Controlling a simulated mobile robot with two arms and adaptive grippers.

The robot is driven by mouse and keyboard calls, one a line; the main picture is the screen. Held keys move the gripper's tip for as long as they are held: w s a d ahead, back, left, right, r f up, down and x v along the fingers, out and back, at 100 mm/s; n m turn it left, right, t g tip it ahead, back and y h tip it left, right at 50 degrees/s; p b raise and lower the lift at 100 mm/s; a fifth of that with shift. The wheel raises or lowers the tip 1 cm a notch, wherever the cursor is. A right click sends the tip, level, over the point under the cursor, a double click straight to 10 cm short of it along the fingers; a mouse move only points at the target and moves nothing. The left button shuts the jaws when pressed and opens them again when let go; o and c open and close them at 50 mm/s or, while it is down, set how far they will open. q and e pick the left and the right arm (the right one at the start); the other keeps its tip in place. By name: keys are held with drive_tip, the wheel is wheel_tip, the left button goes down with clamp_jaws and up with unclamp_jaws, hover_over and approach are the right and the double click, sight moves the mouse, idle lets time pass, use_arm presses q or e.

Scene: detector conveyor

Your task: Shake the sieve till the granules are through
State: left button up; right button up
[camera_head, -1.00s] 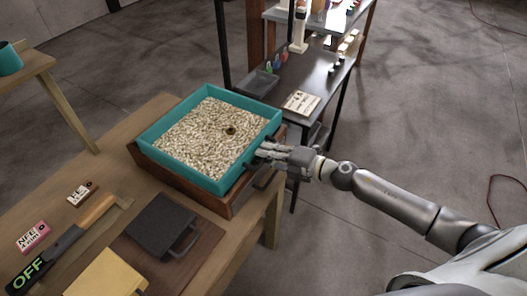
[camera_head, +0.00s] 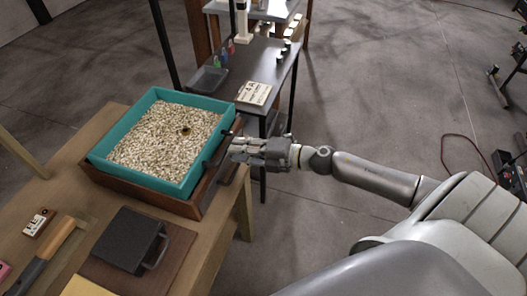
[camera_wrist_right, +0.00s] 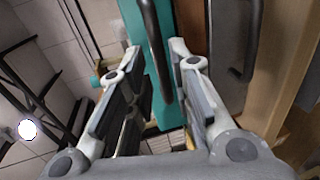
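The teal sieve (camera_head: 137,178) is full of pale granules (camera_head: 165,138) with one dark spot (camera_head: 185,130) among them. It sits on a brown wooden box (camera_head: 190,208) at the table's edge. A dark handle (camera_head: 218,150) is on the sieve's right side. My right gripper (camera_head: 238,150) is just to the right of that handle. In the right wrist view the gripper (camera_wrist_right: 155,95) is open, and the dark handle (camera_wrist_right: 155,45) lies ahead between its spread fingers. I see no finger closed on it. My left gripper is not in view.
On the wooden table (camera_head: 105,125) lie a dark handled block (camera_head: 128,240), a tool with an orange handle (camera_head: 58,238) and a small label (camera_head: 38,223). A dark metal shelf (camera_head: 262,65) stands behind, holding a grey tray (camera_head: 207,80).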

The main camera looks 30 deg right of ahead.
sight(228, 144)
drive_tip(key=v, duration=0.7)
drive_tip(key=shift+s, duration=0.1)
drive_tip(key=shift+o, duration=1.4)
drive_tip(key=p+x, duration=0.1)
drive_tip(key=x, duration=0.2)
drive_tip(key=p+x, duration=0.1)
drive_tip(key=x, duration=0.3)
drive_tip(key=w+d+x, duration=0.1)
drive_tip(key=x, duration=0.2)
drive_tip(key=shift+a+r+p, duration=0.1)
drive_tip(key=shift+p, duration=0.3)
drive_tip(key=shift+x, duration=0.8)
clamp_jaws()
